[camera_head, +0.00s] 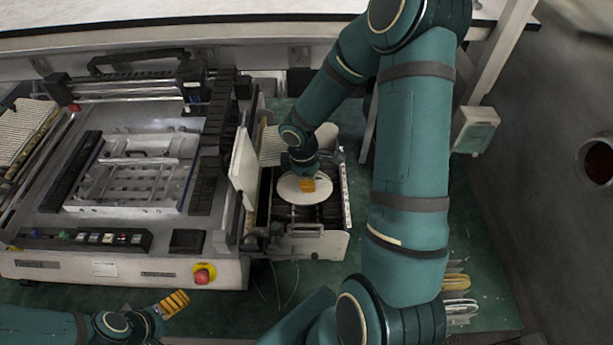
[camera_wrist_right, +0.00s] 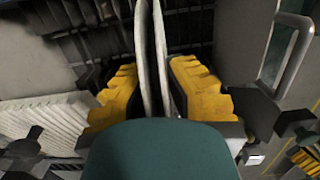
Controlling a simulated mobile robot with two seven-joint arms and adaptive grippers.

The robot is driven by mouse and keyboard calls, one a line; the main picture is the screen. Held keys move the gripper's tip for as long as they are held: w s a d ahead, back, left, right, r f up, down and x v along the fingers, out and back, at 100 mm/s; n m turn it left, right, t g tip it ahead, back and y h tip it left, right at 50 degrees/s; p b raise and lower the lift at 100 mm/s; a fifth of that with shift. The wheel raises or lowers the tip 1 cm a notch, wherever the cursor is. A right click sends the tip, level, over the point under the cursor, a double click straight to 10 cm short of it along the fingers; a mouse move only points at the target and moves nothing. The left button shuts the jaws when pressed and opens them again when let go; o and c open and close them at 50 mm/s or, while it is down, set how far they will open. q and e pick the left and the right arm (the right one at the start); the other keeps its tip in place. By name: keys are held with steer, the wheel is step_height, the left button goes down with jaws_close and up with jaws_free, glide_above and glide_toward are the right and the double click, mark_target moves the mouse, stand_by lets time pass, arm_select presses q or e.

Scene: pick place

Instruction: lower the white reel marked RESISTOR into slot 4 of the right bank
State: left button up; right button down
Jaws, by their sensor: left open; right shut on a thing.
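The white reel (camera_head: 292,193) is in my right gripper (camera_head: 307,184), over the dark slots of the right bank (camera_head: 318,246), in the head view. In the right wrist view my right gripper (camera_wrist_right: 152,90) has its yellow fingers on both sides of the reel (camera_wrist_right: 143,55), whose two pale flanges show edge-on. The far edges of the flanges reach down toward dark slot dividers; I cannot tell which slot they line up with or how deep they are. No marking on the reel is readable. My left gripper (camera_head: 173,303) is open and empty in front of the machine.
A large white panel (camera_head: 244,165) stands upright at the left of the bank. The machine with a red stop button (camera_head: 203,274) fills the left. Several more reels (camera_head: 457,290) stand at the lower right, past my right arm. The green floor between is mostly clear.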

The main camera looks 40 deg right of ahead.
mark_target(309, 198)
steer(key=shift+s+f, duration=0.15)
steer(key=shift+f, duration=0.35)
steer(key=shift+f+b, duration=0.4)
steer(key=shift+b, duration=0.1)
steer(key=shift+f+b, duration=0.3)
steer(key=shift+f, duration=0.1)
steer(key=shift+r, duration=0.15)
steer(key=shift+w, duration=0.2)
steer(key=shift+s+f+b, duration=0.1)
steer(key=shift+f+b, duration=1.55)
steer(key=shift+f, duration=0.2)
